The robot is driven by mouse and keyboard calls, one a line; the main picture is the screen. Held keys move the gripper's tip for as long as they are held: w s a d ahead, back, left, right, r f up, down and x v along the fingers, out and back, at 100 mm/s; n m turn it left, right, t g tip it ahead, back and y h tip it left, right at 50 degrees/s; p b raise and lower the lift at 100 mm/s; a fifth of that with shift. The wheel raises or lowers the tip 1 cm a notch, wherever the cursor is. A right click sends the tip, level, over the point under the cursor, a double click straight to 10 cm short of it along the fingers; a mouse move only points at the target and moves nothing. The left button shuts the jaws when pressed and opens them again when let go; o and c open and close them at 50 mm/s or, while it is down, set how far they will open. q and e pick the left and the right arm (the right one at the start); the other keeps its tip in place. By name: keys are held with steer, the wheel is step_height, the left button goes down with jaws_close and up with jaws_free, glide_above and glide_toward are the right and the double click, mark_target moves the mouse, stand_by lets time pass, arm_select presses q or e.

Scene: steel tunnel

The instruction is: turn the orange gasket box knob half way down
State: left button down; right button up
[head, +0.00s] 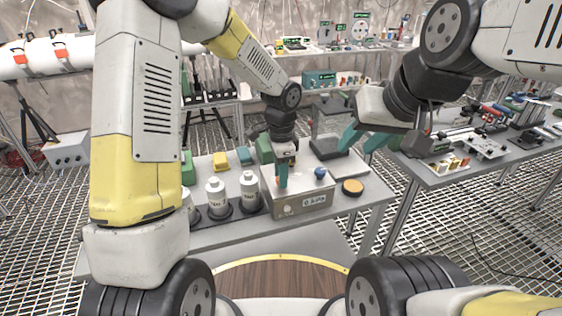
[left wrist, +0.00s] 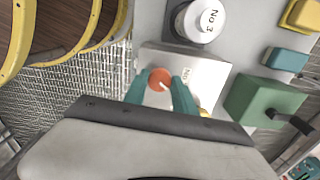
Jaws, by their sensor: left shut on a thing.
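The metal box (head: 302,203) with a printed front label stands on the bench in the head view. Its pale top (left wrist: 210,72) shows in the left wrist view, with the round orange knob (left wrist: 160,78) on it. My left gripper (head: 283,182) reaches down to the box top. In the left wrist view its teal fingers (left wrist: 160,92) are on either side of the knob, shut on it. The fingers hide the knob in the head view. A blue knob (head: 320,172) sits at the right of the box top. My right gripper (head: 360,148) is open and empty, above the bench's right part.
White bottles (head: 250,192) stand left of the box; one marked No 3 (left wrist: 200,20) is close in the left wrist view. A green block (left wrist: 262,100) is near the box. A round yellow-topped disc (head: 352,187) lies right of it. A second table (head: 450,178) stands at right.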

arm_select(q)
steer(key=m, duration=0.5)
steer(key=shift+w+m, duration=0.1)
steer(key=shift+m, duration=2.5)
steer(key=c, duration=1)
jaws_free()
steer(key=shift+r, duration=3.95)
